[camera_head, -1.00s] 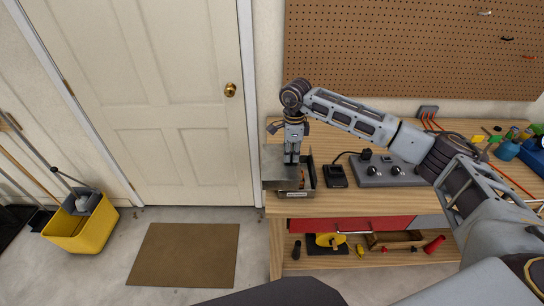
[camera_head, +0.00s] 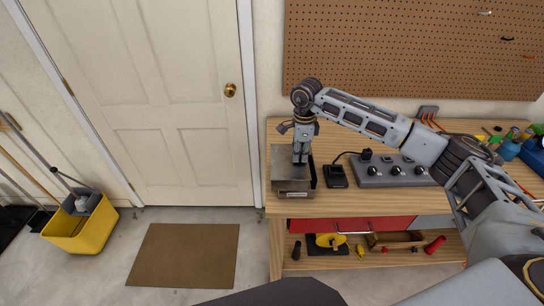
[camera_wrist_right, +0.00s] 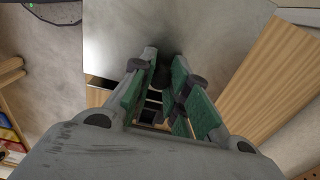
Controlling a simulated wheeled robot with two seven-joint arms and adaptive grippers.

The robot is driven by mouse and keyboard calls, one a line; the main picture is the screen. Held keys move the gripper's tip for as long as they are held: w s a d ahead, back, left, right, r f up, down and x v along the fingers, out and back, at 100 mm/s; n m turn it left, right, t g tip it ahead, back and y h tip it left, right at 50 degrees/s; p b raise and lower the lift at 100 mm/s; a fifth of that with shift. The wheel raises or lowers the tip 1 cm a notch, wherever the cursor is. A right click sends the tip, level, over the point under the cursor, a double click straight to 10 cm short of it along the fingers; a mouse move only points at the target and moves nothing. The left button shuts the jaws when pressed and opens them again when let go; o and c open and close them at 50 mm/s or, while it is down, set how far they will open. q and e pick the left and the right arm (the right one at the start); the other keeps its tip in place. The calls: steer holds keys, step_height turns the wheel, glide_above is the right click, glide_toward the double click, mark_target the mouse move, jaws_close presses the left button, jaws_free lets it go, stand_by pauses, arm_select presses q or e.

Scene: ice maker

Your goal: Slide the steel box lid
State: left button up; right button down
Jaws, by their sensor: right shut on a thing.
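The steel box (camera_head: 296,193) stands at the left end of the wooden workbench. Its flat grey lid (camera_head: 281,160) lies over most of its top, with a narrow dark strip of the box showing at the right edge. My right gripper (camera_head: 301,162) points down on the lid and is shut on its dark knob. In the right wrist view the green-padded fingers (camera_wrist_right: 163,80) are around the dark knob, partly hidden, with the lid (camera_wrist_right: 205,30) beyond them. My left gripper is not in view.
Right of the box are a small black device (camera_head: 336,176) and a grey control panel with knobs (camera_head: 393,171). A pegboard (camera_head: 410,50) hangs behind the bench. A door (camera_head: 160,95) and a yellow bucket (camera_head: 80,232) are to the left.

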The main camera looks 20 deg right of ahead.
steer(key=shift+s+d, duration=0.2)
steer(key=shift+d, duration=0.6)
steer(key=shift+s+d, duration=0.1)
steer(key=shift+d, duration=0.3)
steer(key=c, duration=1.7)
jaws_free()
steer(key=o, duration=0.4)
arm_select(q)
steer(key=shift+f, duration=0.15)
arm_select(e)
steer(key=shift+a, duration=0.1)
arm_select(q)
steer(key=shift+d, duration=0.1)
